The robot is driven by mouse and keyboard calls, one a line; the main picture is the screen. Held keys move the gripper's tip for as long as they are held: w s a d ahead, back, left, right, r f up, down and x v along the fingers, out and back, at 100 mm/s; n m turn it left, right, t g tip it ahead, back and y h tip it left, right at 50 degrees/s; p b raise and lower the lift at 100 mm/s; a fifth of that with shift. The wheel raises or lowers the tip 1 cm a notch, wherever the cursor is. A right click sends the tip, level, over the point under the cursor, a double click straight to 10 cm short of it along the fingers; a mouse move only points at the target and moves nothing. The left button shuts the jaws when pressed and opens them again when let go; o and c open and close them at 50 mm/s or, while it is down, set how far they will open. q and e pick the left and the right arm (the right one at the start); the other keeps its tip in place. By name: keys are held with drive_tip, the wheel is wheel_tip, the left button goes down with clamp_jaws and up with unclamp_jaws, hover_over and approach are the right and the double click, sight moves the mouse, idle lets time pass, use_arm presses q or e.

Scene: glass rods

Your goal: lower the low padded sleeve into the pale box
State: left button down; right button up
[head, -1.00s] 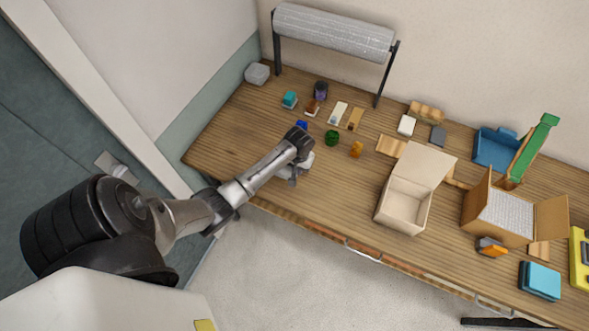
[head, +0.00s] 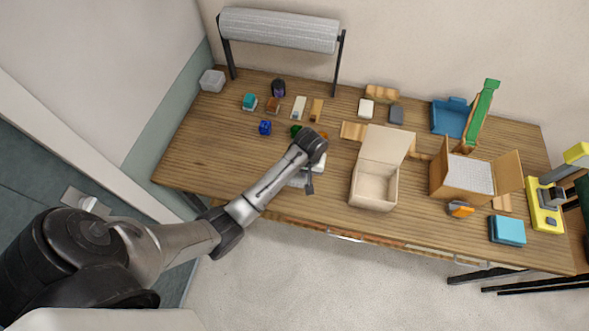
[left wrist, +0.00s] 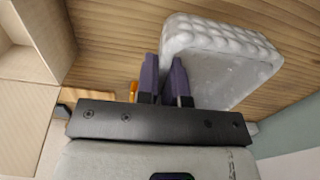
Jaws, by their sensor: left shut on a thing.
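A low padded sleeve (left wrist: 222,55), white with a bubbled surface, is held by its edge in my left gripper (left wrist: 163,68), whose purple fingers are shut on it. In the head view my left gripper (head: 307,176) is over the table's front part, left of the pale box. Only pale bits of the sleeve (head: 320,162) show there, as my arm covers the rest. The pale box (head: 372,189) stands open with its lid raised at the back and its inside bare. It also shows at the left of the left wrist view (left wrist: 32,42). My right gripper is not in view.
A brown carton (head: 463,187) with a bubble-wrap lining stands right of the pale box. A blue tray (head: 449,118) is behind it. Small coloured items, including a blue one (head: 265,127), lie at the back left. A bubble-wrap roll (head: 280,29) hangs behind.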

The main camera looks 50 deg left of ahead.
use_arm(q)
drive_tip(key=w+d+b, duration=1.7)
drive_tip(key=w+d, duration=0.3)
drive_tip(key=shift+w+r, duration=0.35)
drive_tip(key=shift+f+b, duration=0.2)
drive_tip(key=shift+b, duration=0.1)
idle(0.5)
